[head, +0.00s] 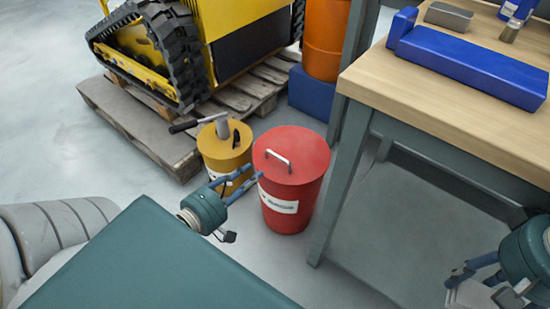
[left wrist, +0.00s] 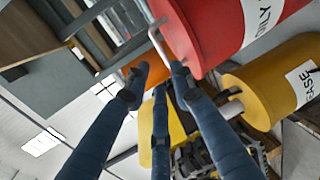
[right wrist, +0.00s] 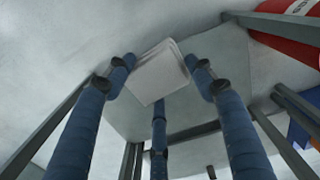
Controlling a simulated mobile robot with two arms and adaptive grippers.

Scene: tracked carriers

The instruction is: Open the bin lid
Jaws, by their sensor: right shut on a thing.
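The red bin (head: 285,213) stands on the floor beside the workbench. Its round red lid (head: 301,162) lies flat on top and carries a pale bar handle (head: 277,159). My left gripper (head: 254,172) is at the bin's left side, near the lid's rim. In the left wrist view its fingers (left wrist: 159,75) are apart with nothing between them, and the handle (left wrist: 172,35) shows just beyond the fingertips.
A wooden workbench (head: 440,85) with a blue case (head: 470,68) is on the right. A pallet (head: 130,125) bears a yellow tracked machine (head: 235,20). Open floor lies at left.

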